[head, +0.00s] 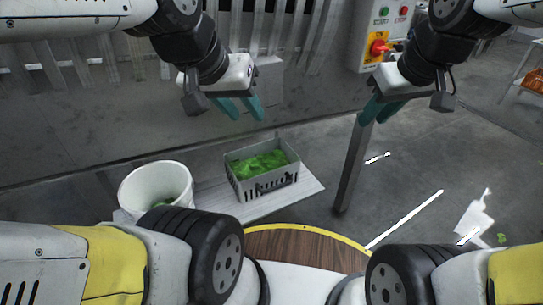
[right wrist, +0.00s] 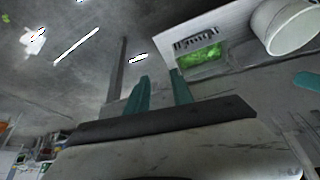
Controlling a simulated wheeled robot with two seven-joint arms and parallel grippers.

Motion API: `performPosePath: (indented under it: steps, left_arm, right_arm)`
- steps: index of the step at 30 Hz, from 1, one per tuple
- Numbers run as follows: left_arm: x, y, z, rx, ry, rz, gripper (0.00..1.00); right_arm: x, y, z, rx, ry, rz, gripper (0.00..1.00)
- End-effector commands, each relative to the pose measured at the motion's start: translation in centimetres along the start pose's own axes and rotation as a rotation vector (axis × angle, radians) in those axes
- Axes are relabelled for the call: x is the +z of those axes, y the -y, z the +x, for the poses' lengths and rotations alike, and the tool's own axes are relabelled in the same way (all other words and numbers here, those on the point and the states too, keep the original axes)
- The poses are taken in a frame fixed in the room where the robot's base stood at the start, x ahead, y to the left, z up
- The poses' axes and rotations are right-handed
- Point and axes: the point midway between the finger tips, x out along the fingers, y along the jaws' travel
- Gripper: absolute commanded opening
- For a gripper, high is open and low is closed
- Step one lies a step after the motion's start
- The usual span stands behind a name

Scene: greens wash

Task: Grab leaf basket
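The leaf basket (head: 262,186) is a grey slotted crate holding green leaves (head: 262,163). It stands on a light grey board (head: 222,202) in the middle of the head view and also shows in the right wrist view (right wrist: 195,40). My left gripper (head: 243,108) has teal fingers spread apart, empty, raised behind and slightly left of the basket in the picture. My right gripper (head: 378,112) hangs above and to the right of the basket, apart from it. In the right wrist view its two teal fingers (right wrist: 160,92) stand apart with nothing between them.
A white bucket (head: 154,180) stands left of the basket, with something green inside. A grey post (head: 352,165) rises to the right of the basket. A control box (head: 378,35) with a red knob is at the back.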

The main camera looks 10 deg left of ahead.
Motion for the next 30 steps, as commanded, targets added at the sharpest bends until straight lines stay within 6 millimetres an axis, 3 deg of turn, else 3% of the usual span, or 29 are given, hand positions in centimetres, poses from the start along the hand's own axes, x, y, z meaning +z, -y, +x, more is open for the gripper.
performPosePath:
  steps: [6, 13, 17, 22, 25, 30]
  left_arm:
    - [0.0, 0.0, 0.0, 0.000, 0.000, 0.000, 0.36]
    - [0.0, 0.0, 0.0, 0.000, 0.000, 0.000, 0.36]
    - [0.0, 0.0, 0.0, 0.000, 0.000, 0.000, 0.36]
    - [0.0, 0.0, 0.0, 0.000, 0.000, 0.000, 0.36]
    - [0.0, 0.0, 0.0, 0.000, 0.000, 0.000, 0.36]
    - [0.0, 0.0, 0.0, 0.000, 0.000, 0.000, 0.36]
  right_arm:
    - [-5.0, 2.2, 7.5, -0.055, 0.126, -0.431, 0.28]
    - [-8.1, 6.4, 17.1, -0.124, 0.238, -0.899, 0.28]
    - [-8.4, 9.6, 23.1, -0.174, 0.297, -1.171, 0.28]
    - [-7.3, 13.7, 30.7, -0.244, 0.366, -1.504, 0.28]
    - [-6.4, 15.3, 33.6, -0.274, 0.392, -1.638, 0.28]
    - [-5.5, 16.6, 36.0, -0.301, 0.411, -1.750, 0.28]
